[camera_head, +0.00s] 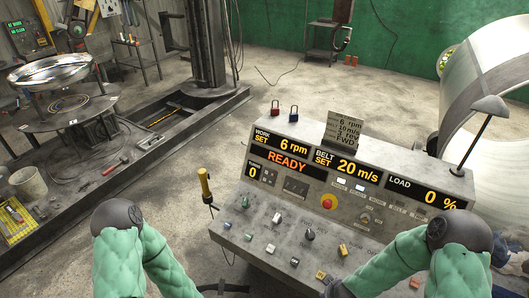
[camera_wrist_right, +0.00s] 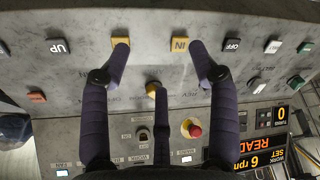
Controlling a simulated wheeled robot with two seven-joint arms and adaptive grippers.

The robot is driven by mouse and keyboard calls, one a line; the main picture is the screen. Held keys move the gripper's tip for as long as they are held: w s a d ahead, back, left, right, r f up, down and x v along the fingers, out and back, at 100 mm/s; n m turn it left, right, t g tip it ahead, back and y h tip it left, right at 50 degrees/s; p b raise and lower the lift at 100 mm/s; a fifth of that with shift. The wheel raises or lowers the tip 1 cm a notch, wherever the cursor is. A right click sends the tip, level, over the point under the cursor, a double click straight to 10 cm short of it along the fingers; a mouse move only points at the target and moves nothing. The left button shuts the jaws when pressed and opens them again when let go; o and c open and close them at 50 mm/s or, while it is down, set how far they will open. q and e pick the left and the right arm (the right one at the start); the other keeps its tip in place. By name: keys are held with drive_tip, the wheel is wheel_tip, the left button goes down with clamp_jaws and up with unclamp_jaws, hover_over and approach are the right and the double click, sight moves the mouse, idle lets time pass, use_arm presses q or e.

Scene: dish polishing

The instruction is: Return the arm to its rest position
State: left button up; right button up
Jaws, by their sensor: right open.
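My right gripper (camera_wrist_right: 158,46) is open and empty in the right wrist view, its two dark fingers spread over the grey control console (camera_wrist_right: 225,75). One fingertip is by a yellow button (camera_wrist_right: 121,41), the other by the yellow IN button (camera_wrist_right: 180,44); I cannot tell if they touch. A third dark finger lies between them, below a yellow knob (camera_wrist_right: 153,89). In the head view my right arm (camera_head: 410,255) reaches in over the console's lower right. My left arm (camera_head: 135,250) is bent at the lower left, and its gripper is not visible.
The console's displays (camera_head: 288,160) read READY, 6 rpm, 20 m/s and load 0 %. A red stop button (camera_head: 328,202) sits mid-panel. A polished metal dish (camera_head: 50,70) stands on a fixture at left. A large wheel (camera_head: 490,75) is at right. Floor between is mostly clear.

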drive_tip(key=s+a+f+m+g+y+b, duration=0.1)
drive_tip(key=s+a+f+b, duration=0.2)
drive_tip(key=f+b, duration=0.3)
drive_tip(key=s+a+f+m+g+y+b, duration=0.1)
drive_tip(key=s+a+f+b, duration=0.3)
drive_tip(key=f, duration=0.7)
drive_tip(key=s+a+f+m+g+y+b, duration=0.1)
drive_tip(key=s+a+f+g+y+b, duration=0.1)
drive_tip(key=s+a+f+b, duration=0.2)
wheel_tip(320, 180, down, 4)
drive_tip(key=a+b, duration=0.2)
drive_tip(key=b, duration=0.3)
drive_tip(key=shift+s+a+f+m+y, duration=0.15)
drive_tip(key=shift+a+m+y, duration=0.2)
drive_tip(key=shift+m+y, duration=0.05)
